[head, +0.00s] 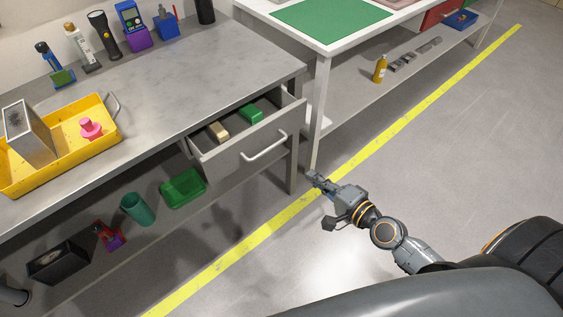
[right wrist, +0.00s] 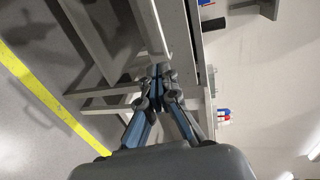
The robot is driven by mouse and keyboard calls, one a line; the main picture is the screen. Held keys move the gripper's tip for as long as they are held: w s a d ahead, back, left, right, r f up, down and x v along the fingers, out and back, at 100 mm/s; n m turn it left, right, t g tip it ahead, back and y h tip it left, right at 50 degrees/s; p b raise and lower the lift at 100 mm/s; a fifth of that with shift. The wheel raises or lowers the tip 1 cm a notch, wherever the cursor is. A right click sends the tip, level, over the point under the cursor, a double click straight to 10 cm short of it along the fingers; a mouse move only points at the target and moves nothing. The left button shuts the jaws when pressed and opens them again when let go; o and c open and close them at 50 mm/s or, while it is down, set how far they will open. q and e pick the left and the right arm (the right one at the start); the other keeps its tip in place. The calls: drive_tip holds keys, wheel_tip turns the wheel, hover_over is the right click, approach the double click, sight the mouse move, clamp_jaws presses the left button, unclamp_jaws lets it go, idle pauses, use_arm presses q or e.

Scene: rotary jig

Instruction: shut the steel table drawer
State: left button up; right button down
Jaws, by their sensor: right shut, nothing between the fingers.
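The steel table drawer (head: 243,155) stands pulled out from under the grey steel table (head: 205,75) in the head view. A white bar handle (head: 264,146) is on its front. A tan block (head: 217,130) and a green block (head: 251,113) lie inside the drawer. My right gripper (head: 314,178) is shut and empty, to the right of the drawer and lower in the picture, apart from the handle. The gripper's closed fingers also show in the right wrist view (right wrist: 160,72), with table parts behind them. My left gripper is not in view.
A yellow tray (head: 108,143) stands on the steel table. A green bin (head: 183,188) and other items sit on the shelf below. A white table (head: 322,50) with a lower shelf stands to the right. The floor beyond the yellow line (head: 240,243) is clear.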

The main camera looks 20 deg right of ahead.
sight(256, 129)
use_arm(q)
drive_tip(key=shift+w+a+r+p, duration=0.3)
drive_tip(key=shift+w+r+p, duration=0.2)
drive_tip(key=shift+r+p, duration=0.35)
use_arm(e)
drive_tip(key=x, duration=1.4)
drive_tip(key=shift+a, duration=0.2)
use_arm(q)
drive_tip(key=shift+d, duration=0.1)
use_arm(e)
drive_tip(key=shift+w+r, duration=0.1)
drive_tip(key=shift+w, duration=0.1)
drive_tip(key=x, duration=0.3)
drive_tip(key=r+b+x, duration=0.1)
drive_tip(key=x, duration=0.3)
drive_tip(key=r+b+x, duration=0.1)
drive_tip(key=x, duration=0.2)
drive_tip(key=shift+w+a+f, duration=0.15)
drive_tip(key=shift+w+a, duration=0.15)
drive_tip(key=shift+w, duration=0.15)
drive_tip(key=shift+w+r, duration=0.15)
drive_tip(key=shift+r, duration=0.05)
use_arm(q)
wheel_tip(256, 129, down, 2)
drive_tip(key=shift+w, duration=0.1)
use_arm(e)
drive_tip(key=shift+r, duration=0.2)
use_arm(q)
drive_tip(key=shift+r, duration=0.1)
